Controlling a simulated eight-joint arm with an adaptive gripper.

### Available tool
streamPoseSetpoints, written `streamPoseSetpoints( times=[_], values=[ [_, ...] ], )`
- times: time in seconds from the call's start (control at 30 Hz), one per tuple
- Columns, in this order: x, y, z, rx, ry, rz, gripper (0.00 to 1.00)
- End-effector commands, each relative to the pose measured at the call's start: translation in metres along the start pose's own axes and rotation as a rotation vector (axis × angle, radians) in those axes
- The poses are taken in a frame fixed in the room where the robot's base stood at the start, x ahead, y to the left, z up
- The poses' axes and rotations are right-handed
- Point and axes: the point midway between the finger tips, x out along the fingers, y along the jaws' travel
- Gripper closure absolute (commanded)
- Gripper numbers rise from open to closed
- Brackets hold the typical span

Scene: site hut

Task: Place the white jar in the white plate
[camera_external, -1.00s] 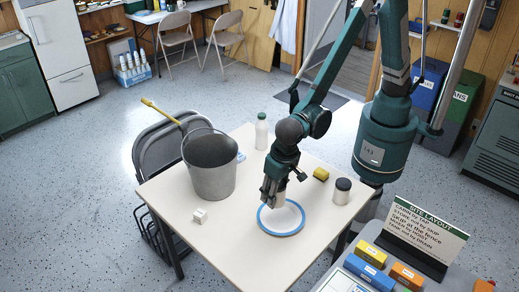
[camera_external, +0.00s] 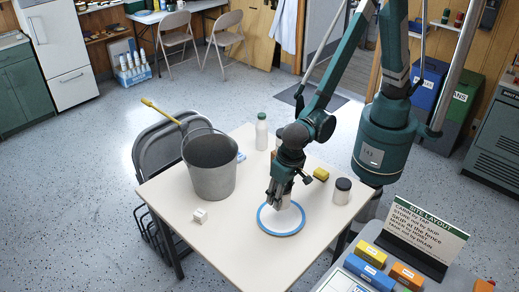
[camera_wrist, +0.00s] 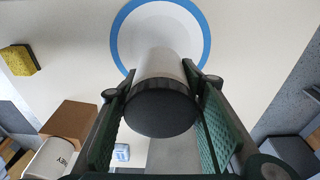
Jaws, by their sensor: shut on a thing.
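My gripper (camera_external: 281,198) is shut on a white jar with a black lid, seen large in the wrist view (camera_wrist: 161,68). In the external view the jar (camera_external: 286,201) is mostly hidden by the fingers. The white plate with a blue rim (camera_external: 281,231) lies on the table, and it also shows at the top of the wrist view (camera_wrist: 206,45). The held jar overlaps the plate's rim in both views. I cannot tell whether its base touches the plate.
Another white jar with a dark lid (camera_external: 342,193) stands right of the plate. A yellow sponge (camera_external: 321,174) and a white bottle (camera_external: 262,133) are behind it. A metal bucket (camera_external: 210,168) and a small white cube (camera_external: 200,215) are at the left. The table's front is clear.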

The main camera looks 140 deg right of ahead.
Motion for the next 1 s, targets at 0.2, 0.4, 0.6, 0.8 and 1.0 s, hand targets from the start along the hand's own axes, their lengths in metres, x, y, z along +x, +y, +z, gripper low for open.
streamPoseSetpoints(
  times=[0.2,0.4,0.6,0.8,1.0],
  values=[
    [0.029,0.0,0.004,0.0,0.0,0.0,0.81],
    [0.036,0.0,0.005,0.0,0.0,0.0,0.81],
    [0.036,0.0,0.005,0.0,0.0,0.0,0.81],
    [0.044,0.0,0.007,0.0,0.0,0.0,0.81],
    [0.065,0.0,0.01,0.0,0.0,0.0,0.81]
  ],
)
